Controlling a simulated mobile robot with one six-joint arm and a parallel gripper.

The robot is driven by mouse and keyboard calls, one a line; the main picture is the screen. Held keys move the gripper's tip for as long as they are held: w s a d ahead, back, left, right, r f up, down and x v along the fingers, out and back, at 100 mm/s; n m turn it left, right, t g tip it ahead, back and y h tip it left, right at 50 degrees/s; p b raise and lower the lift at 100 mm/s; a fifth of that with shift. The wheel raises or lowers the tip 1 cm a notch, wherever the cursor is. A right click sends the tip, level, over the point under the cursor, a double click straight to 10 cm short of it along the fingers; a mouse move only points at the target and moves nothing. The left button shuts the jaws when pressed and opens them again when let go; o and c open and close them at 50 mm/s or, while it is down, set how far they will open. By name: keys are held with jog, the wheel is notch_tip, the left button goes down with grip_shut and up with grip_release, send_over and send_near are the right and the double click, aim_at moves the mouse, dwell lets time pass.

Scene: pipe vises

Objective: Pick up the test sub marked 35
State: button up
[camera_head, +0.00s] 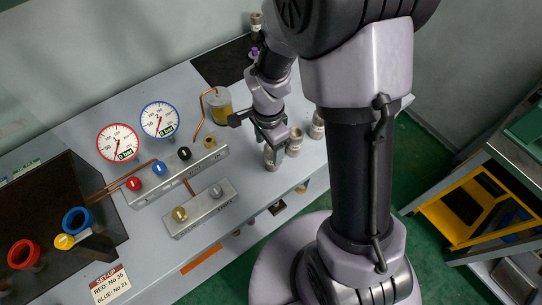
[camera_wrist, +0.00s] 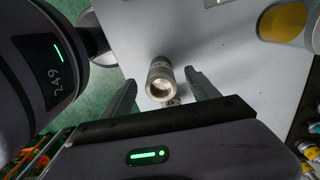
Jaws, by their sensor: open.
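Several grey metal subs stand in a group near the bench's front edge in the head view: one (camera_head: 270,156) just below my gripper (camera_head: 257,128), one (camera_head: 295,141) to its right, and one (camera_head: 317,124) further right. In the wrist view a grey-tan sub (camera_wrist: 160,78) shows between the two open fingers of my gripper (camera_wrist: 160,88), apart from both. Its top ring faces the camera. Some marking shows on its side, but I cannot read it, so I cannot tell which sub is marked 35.
Left of the subs are a valve block (camera_head: 178,177), a smaller block (camera_head: 201,208), a red gauge (camera_head: 117,143) and a blue gauge (camera_head: 160,119). A jar of yellow liquid (camera_head: 217,105) stands behind. A set-up card (camera_head: 110,285) reads red No 35, blue No 21.

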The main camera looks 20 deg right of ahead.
jog(key=f, duration=0.2)
jog(key=f+b, duration=0.1)
jog(key=f, duration=0.1)
jog(key=d+f+b, duration=0.1)
jog(key=f, duration=0.1)
jog(key=shift+w, duration=0.15)
jog(key=shift+r, duration=0.15)
grip_shut()
